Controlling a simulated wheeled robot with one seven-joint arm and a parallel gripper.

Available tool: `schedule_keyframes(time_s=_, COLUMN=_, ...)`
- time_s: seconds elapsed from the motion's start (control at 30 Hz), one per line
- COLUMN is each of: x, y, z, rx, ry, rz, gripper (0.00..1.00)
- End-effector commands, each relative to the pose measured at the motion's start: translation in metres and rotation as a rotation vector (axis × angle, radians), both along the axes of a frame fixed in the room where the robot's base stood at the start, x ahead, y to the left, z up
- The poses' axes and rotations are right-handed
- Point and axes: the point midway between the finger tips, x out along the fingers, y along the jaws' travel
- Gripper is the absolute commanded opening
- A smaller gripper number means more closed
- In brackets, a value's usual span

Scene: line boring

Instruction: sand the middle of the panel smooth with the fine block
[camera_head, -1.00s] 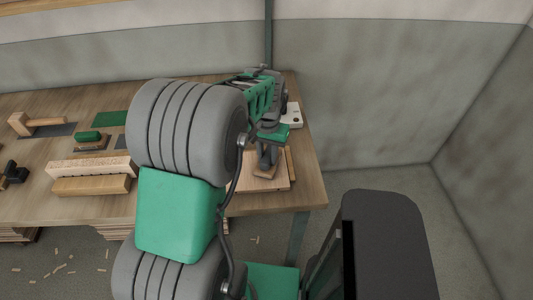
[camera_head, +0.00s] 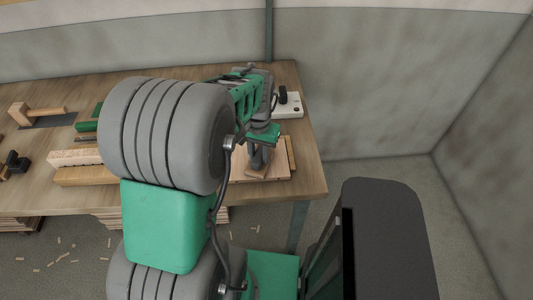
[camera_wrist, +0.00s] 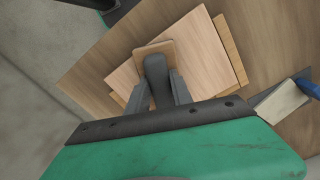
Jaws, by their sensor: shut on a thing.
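The panel (camera_wrist: 207,52) is a pale wood board lying on the bench near its right end, on a darker wood piece that shows along its edge. It also shows in the head view (camera_head: 279,171). My gripper (camera_wrist: 157,92) is shut on the dark grey grip of a sanding block (camera_wrist: 168,47) with a thin brown base. The block is over the panel and seems to rest on it. Its grit cannot be read. In the head view, my gripper (camera_head: 259,153) is partly hidden by my arm. The panel's surface under the block is hidden.
Walls are behind and right.

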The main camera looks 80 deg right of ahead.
Motion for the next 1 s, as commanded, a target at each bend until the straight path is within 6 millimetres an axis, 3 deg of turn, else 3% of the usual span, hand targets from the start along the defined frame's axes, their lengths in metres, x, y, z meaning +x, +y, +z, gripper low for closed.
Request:
schedule_keyframes(time_s=0.13, x=0.014, y=0.003, z=-0.001, rx=0.001, ry=0.000, rz=0.002, gripper=0.00)
schedule_keyframes(time_s=0.27, x=0.012, y=0.003, z=0.003, rx=0.001, ry=0.000, rz=0.000, gripper=0.00)
schedule_keyframes(time_s=0.73, x=0.012, y=0.003, z=0.048, rx=0.001, ry=0.000, rz=0.000, gripper=0.00)
schedule_keyframes(time_s=1.0, x=0.012, y=0.003, z=0.049, rx=0.001, ry=0.000, rz=0.000, gripper=0.00)
